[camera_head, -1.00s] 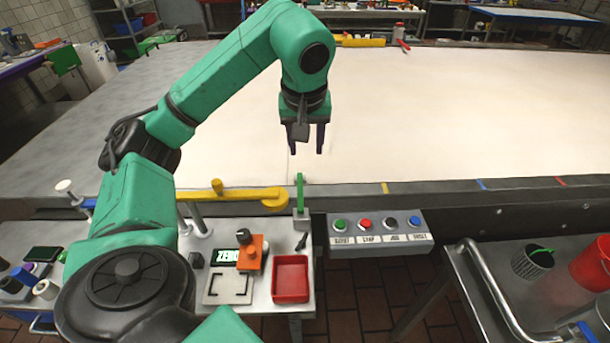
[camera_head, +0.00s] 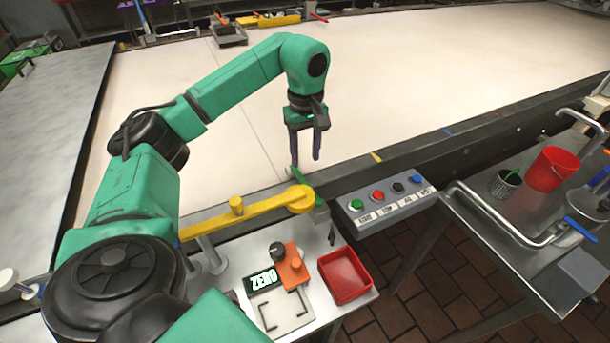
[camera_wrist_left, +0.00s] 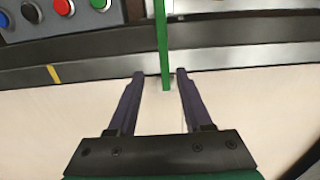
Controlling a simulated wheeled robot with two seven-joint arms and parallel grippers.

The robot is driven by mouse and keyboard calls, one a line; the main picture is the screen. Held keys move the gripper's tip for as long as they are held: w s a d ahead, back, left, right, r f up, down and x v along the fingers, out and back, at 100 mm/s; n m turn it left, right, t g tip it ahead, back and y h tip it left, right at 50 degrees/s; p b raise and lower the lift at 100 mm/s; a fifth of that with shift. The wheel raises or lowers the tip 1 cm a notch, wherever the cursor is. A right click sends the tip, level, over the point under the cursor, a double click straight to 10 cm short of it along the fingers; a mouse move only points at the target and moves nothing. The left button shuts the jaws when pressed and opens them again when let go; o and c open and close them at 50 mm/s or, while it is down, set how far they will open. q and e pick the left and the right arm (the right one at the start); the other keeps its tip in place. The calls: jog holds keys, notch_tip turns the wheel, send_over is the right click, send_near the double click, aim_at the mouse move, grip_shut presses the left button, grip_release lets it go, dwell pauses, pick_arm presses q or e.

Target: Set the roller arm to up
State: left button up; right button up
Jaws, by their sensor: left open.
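My left gripper (camera_head: 305,164) is open above the near edge of the pale conveyor belt, fingers pointing down. A yellow arm (camera_head: 262,209) with a round end and a small knob lies along the belt's near side. No label shows which part is the roller arm. My right gripper is out of view.
A control box (camera_head: 385,206) with several coloured buttons sits right of the lever. A metal cart (camera_head: 478,222) with a red bucket (camera_head: 552,168) stands at the right.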

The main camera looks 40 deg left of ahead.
aim_at(303, 179)
pick_arm(q)
jog(key=f, duration=0.4)
jog(key=f+p, duration=0.1)
jog(key=f, duration=0.1)
jog(key=shift+s+a+f, duration=0.35)
jog(key=shift+w+d+f, duration=0.1)
jog(key=shift+f, duration=0.15)
grip_shut()
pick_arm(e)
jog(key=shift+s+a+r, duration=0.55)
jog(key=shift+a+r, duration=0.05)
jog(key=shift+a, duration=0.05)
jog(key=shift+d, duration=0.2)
